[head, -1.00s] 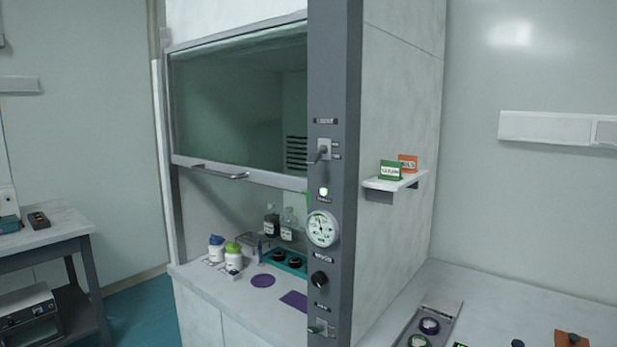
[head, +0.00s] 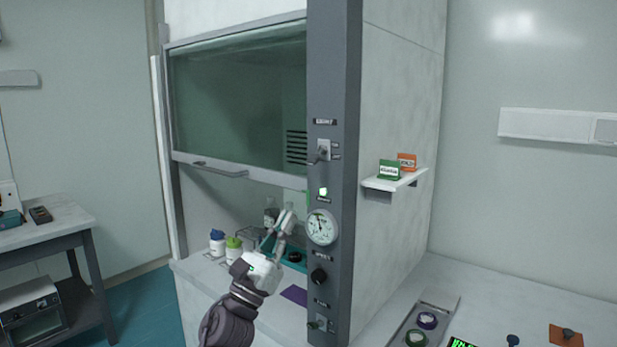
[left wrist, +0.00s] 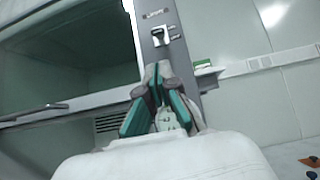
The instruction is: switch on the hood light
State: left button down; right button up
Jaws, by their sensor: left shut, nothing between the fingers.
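The upper toggle switch (head: 322,151) sits on the grey post of the fume hood (head: 333,90), below a small label too blurred to read for certain. Its lever seems to slant downward in the head view. The switch also shows in the left wrist view (left wrist: 160,35), above my fingertips. My left gripper (head: 287,214) is shut and empty, pointing up in front of the hood opening, below and left of the switch and apart from it. Its fingers also show in the left wrist view (left wrist: 158,72). My right gripper is not in view. The hood interior looks dim.
The sash handle (head: 220,170) juts out at left. A shelf (head: 396,183) holds green and orange boxes.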

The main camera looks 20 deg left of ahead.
aim_at(314, 159)
pick_arm(q)
jog(key=shift+r, duration=0.2)
jog(key=p+x, duration=0.4)
jog(key=x, duration=0.6)
jog(key=shift+a+p, duration=0.1)
jog(key=shift+p, duration=0.2)
